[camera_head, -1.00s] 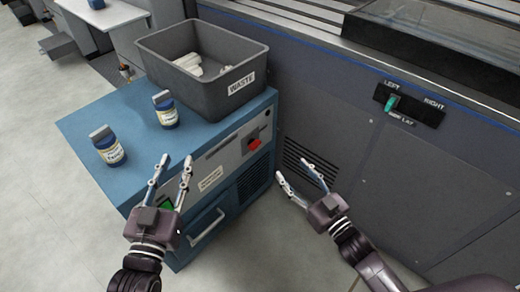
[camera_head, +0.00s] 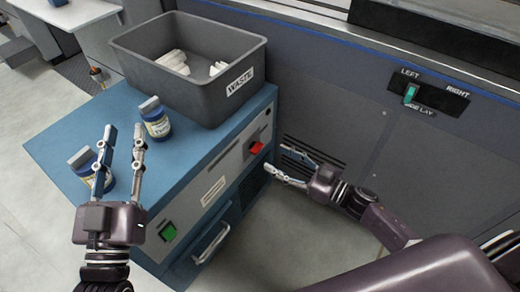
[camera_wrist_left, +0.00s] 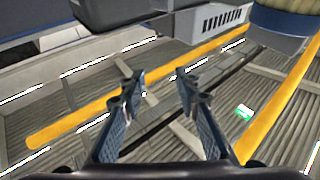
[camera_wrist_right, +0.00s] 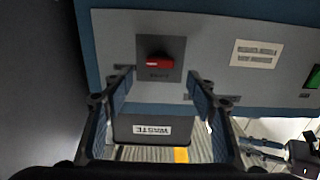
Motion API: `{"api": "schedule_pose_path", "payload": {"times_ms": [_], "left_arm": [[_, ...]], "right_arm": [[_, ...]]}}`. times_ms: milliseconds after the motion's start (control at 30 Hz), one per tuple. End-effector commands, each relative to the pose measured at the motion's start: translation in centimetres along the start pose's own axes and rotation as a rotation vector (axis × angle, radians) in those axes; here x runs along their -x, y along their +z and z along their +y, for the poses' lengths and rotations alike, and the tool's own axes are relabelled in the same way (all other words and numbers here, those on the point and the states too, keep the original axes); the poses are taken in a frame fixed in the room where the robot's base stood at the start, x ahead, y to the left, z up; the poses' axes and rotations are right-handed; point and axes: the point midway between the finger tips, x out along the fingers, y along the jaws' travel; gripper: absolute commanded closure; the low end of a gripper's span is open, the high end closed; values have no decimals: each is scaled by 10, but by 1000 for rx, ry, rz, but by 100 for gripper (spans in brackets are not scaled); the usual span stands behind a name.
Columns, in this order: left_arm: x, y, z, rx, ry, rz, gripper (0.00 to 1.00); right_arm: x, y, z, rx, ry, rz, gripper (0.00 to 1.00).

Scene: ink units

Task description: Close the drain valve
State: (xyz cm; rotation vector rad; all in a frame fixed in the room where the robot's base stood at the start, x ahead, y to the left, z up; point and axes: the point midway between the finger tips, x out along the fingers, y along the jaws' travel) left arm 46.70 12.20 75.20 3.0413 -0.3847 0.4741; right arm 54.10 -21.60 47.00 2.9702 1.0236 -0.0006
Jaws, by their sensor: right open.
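The drain valve is most likely the red handle (camera_head: 256,147) on the grey front panel of the blue cabinet (camera_head: 75,140). In the right wrist view the red handle (camera_wrist_right: 155,63) lies roughly crosswise on a dark square plate, with lettering too small to read. My right gripper (camera_head: 275,160) is open, just in front of the panel and close to the handle. In its wrist view the handle shows between and beyond the two fingertips (camera_wrist_right: 158,80), apart from them. My left gripper (camera_head: 125,135) is open and empty over the cabinet top, near the bottles.
A grey WASTE bin (camera_head: 190,75) with white items stands on the cabinet. Two labelled bottles (camera_head: 156,120) stand on its top, one partly behind my left fingers. A green switch (camera_head: 168,231) and drawer handle (camera_head: 211,243) are lower on the front. A machine wall (camera_head: 420,160) rises at right.

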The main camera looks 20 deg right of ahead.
Motion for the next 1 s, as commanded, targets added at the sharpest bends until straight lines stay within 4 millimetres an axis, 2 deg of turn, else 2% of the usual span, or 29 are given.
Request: {"api": "schedule_pose_path", "payload": {"times_ms": [200,500,867,1000], "left_arm": [[3,-36,4,7,9,178,70],[12,-72,8,14,16,348,70],[15,-79,8,15,17,376,70],[15,-79,8,14,17,375,70]], "right_arm": [[-32,0,0,0,0,5,48],[-59,0,0,1,1,3,48],[-62,-1,0,0,1,1,48],[-62,-1,0,0,1,1,61]]}}
